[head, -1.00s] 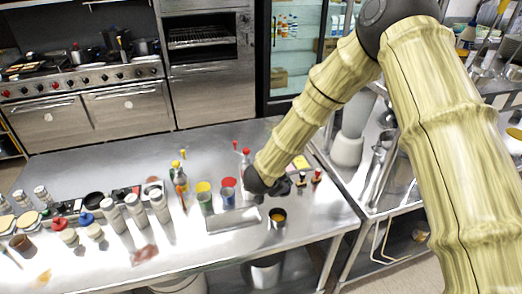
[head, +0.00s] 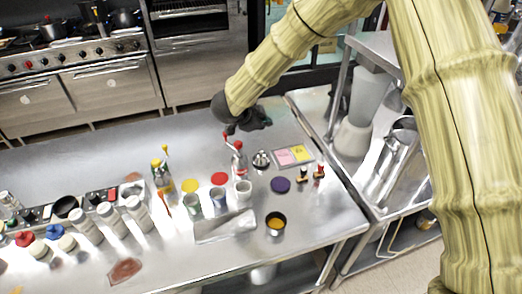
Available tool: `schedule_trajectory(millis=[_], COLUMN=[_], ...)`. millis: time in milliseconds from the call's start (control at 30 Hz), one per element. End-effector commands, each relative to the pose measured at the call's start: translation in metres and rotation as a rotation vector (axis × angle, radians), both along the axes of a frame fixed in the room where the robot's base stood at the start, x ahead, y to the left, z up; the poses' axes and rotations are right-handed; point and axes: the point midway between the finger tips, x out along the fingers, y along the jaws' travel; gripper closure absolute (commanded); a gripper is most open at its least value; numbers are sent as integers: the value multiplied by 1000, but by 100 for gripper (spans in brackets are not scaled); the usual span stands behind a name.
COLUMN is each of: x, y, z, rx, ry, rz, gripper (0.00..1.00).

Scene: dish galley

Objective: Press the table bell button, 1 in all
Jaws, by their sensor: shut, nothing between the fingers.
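A small silver domed thing on a dark base, which looks like the table bell (head: 261,160), stands on the steel table (head: 330,225) right of a red-topped bottle. My gripper (head: 252,120) is black and shows above and slightly left of the bell in the picture, apart from it. Its fingers are shut with nothing between them. The bell's top is in plain view. My arm comes down from the upper right.
Close to the bell are the red-topped bottle (head: 239,160), a pink and yellow note pad (head: 293,155) and a purple disc (head: 280,184). Cups, a flat tray (head: 225,227) and an orange-filled cup (head: 275,223) stand nearer. The table's front right is clear.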

Motion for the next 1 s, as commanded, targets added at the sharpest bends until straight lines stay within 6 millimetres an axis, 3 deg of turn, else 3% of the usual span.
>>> schedule_trajectory(millis=[267,1000], x=[0,0], y=[-3,-4], z=[-13,-85], rx=[-1,0], ry=[1,1], rz=[-3,-4], gripper=[100,100])
